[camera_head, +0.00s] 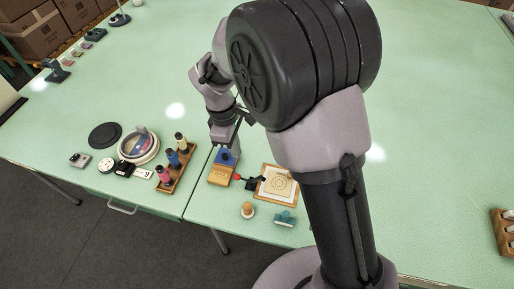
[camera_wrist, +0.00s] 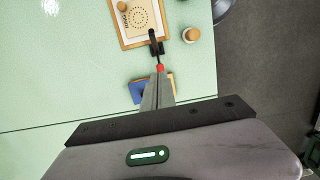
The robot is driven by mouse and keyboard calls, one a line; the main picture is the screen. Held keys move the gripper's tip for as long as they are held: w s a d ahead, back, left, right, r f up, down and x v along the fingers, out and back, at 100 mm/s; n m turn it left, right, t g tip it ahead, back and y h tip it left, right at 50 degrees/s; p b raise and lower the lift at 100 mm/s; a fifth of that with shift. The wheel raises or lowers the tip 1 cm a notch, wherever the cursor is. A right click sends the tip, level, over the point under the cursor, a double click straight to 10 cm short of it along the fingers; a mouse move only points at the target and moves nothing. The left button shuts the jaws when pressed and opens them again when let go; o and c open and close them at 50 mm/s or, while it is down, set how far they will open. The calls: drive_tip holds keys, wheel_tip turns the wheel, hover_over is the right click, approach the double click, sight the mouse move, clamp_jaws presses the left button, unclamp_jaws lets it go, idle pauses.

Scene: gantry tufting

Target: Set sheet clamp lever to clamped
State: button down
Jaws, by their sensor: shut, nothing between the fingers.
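The sheet clamp lever (camera_head: 247,180) has a dark arm with a red knob at its left end. It sits at the left edge of a wooden-framed board (camera_head: 264,195) bearing a pale sheet with a dotted circle. In the wrist view the dark lever (camera_wrist: 155,47) reaches from the board's edge toward me, its red knob (camera_wrist: 160,68) just beyond my fingertips. My gripper (camera_wrist: 159,77) is shut and empty. I cannot tell whether it touches the knob. In the head view my gripper (camera_head: 226,150) is above the blue-topped wooden block, partly hidden by my arm.
The blue-topped wooden block (camera_head: 220,174) stands beside the lever. A round wooden-topped knob (camera_head: 248,210) and a teal tool (camera_head: 285,219) lie near the table's front edge. A rack of thread spools (camera_head: 176,170) is to the left. The green table (camera_head: 130,80) is mostly clear behind.

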sight(264, 180)
drive_tip(key=shift+a+f, duration=0.1)
drive_tip(key=shift+a, duration=0.05)
drive_tip(key=d+f+b, duration=0.1)
drive_tip(key=f, duration=0.3)
drive_tip(key=d+f+b, duration=0.1)
drive_tip(key=f+b, duration=0.1)
drive_tip(key=f, duration=0.2)
drive_tip(key=s+d+f+b, duration=0.1)
drive_tip(key=f+b, duration=0.1)
drive_tip(key=f, duration=0.1)
drive_tip(key=shift+s+d+f, duration=0.1)
drive_tip(key=shift+d+f, duration=0.25)
drive_tip(key=shift+f, duration=0.05)
drive_tip(key=shift+s+d+f+b, duration=0.15)
drive_tip(key=shift+d+b, duration=0.15)
